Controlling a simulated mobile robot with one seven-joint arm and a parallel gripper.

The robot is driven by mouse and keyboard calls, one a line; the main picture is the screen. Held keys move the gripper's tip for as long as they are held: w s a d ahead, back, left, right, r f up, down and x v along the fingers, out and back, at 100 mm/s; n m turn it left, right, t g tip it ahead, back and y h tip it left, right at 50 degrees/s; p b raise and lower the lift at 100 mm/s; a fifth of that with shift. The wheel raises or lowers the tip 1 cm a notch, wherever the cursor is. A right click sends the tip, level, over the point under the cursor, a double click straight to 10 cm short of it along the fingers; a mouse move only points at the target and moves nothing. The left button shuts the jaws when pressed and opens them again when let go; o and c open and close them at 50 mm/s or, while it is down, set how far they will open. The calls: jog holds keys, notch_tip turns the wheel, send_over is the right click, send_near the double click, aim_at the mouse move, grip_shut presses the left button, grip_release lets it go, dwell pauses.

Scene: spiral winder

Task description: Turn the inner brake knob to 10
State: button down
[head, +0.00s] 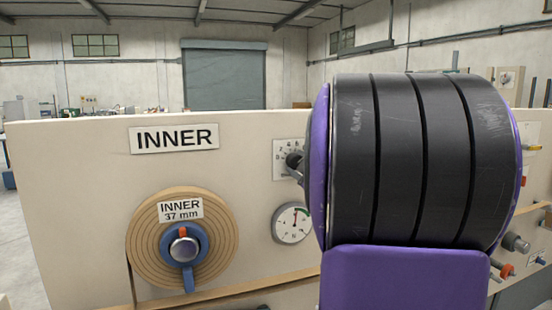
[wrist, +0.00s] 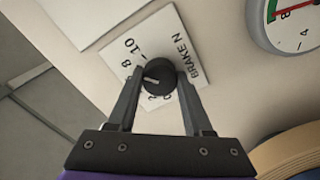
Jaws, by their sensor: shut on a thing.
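The inner brake knob (wrist: 159,77) is round and black, on a white scale plate (wrist: 172,30) marked BRAKE N. My gripper (wrist: 160,74) is shut on it, with one finger on each side. The knob's white pointer line points left in the wrist view, toward the left finger. The 8 and 10 show up and left of the knob; 2 and 0 show below it. The marks between 2 and 8 are hidden by the finger.
A round gauge (head: 291,223) sits just below the plate; it also shows at the wrist view's top right. The INNER 37 mm roll (head: 145,240) is on the panel (head: 80,180) at left. My arm hides much of the panel's right half.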

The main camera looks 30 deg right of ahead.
jog(key=m+p, duration=0.2)
jog(key=m, duration=0.2)
jog(key=shift+r+m, duration=0.1)
jog(key=shift+m, duration=0.3)
dwell(0.4)
jog(key=shift+c, duration=1.5)
grip_release()
